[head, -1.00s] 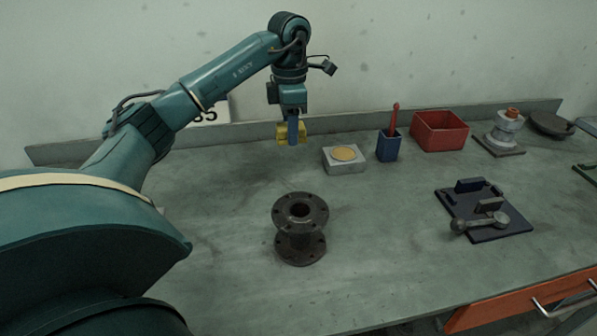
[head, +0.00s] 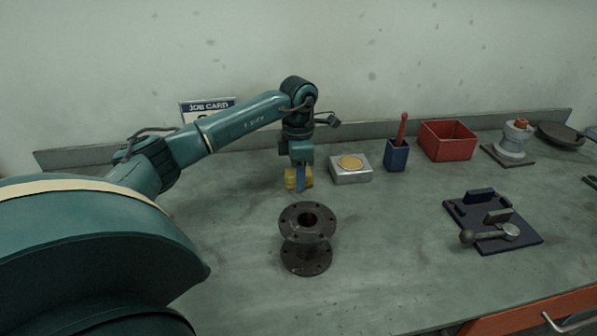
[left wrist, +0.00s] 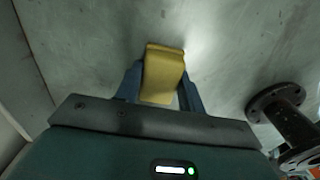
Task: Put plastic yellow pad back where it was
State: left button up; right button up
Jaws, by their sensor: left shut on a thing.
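My left gripper (head: 299,178) points down over the bench and is shut on the yellow pad (head: 291,179). In the left wrist view the yellow pad (left wrist: 163,75) sits between the two blue fingers of my left gripper (left wrist: 161,88). The pad is low over the bench, left of the grey block with a round tan top (head: 350,169). I cannot tell whether the pad touches the bench. My right gripper is not in view.
A dark flanged pipe piece (head: 306,240) stands in front of the gripper. A blue holder (head: 396,156), a red box (head: 447,141) and a valve part (head: 514,138) stand along the back right. A dark fixture plate (head: 520,236) lies at right. Bare bench lies between.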

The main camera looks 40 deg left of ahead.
pick_arm(q)
jog(key=o, duration=0.6)
jog(key=shift+f, duration=0.15)
jog(key=o, duration=0.4)
jog(key=shift+o, duration=0.2)
notch_tip(320, 180, up, 12)
jog(key=shift+r, duration=0.25)
jog(key=shift+f, duration=0.1)
